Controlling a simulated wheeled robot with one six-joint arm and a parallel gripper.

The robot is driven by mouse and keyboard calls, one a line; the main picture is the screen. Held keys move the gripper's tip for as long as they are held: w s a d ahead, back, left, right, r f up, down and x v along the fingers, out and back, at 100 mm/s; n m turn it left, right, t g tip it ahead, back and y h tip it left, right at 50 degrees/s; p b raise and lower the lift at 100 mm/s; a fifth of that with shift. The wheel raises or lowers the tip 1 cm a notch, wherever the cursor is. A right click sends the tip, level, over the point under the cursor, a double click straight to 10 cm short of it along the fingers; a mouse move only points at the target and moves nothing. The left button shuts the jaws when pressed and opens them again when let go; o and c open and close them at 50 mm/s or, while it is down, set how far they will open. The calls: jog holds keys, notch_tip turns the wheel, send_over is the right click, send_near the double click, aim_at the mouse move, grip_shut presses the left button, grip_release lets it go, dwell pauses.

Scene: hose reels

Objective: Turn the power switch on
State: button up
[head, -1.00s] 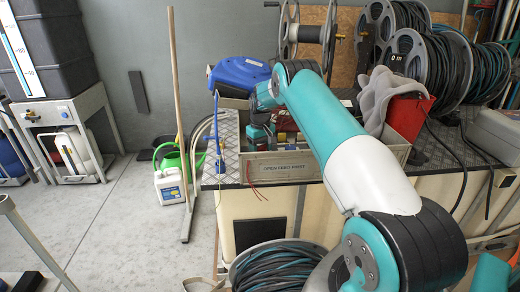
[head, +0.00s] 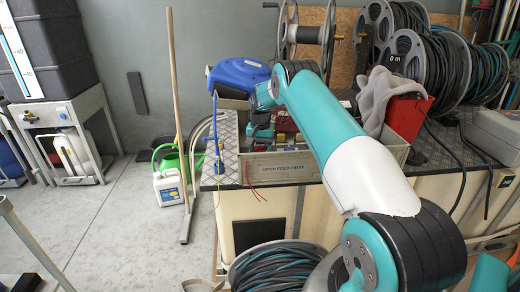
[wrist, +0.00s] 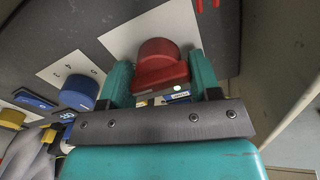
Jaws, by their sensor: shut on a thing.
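A red knob (wrist: 158,62), which looks like the power switch, stands on a pale plate (wrist: 125,35) on a dark panel in the wrist view. The teal fingers of my gripper (wrist: 161,80) are on either side of the knob and shut on it. A small greenish-white light (wrist: 178,88) shows just below the knob. In the head view my gripper (head: 261,132) is inside the open box on the bench, and the knob is hidden there by my arm.
A blue knob (wrist: 78,92) and a yellow knob (wrist: 12,118) sit left of the red one. The box has a front wall (head: 275,170) labelled "OPEN FEED FIRST". A grey cloth (head: 383,95) and a red case (head: 408,118) are at its right. Hose reels (head: 415,60) stand behind.

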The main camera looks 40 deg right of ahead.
jog(key=shift+w+r, duration=0.1)
jog(key=shift+r, duration=0.05)
dwell(0.4)
jog(key=o, duration=0.7)
notch_tip(320, 180, up, 17)
jog(key=shift+r, duration=0.15)
dwell(0.4)
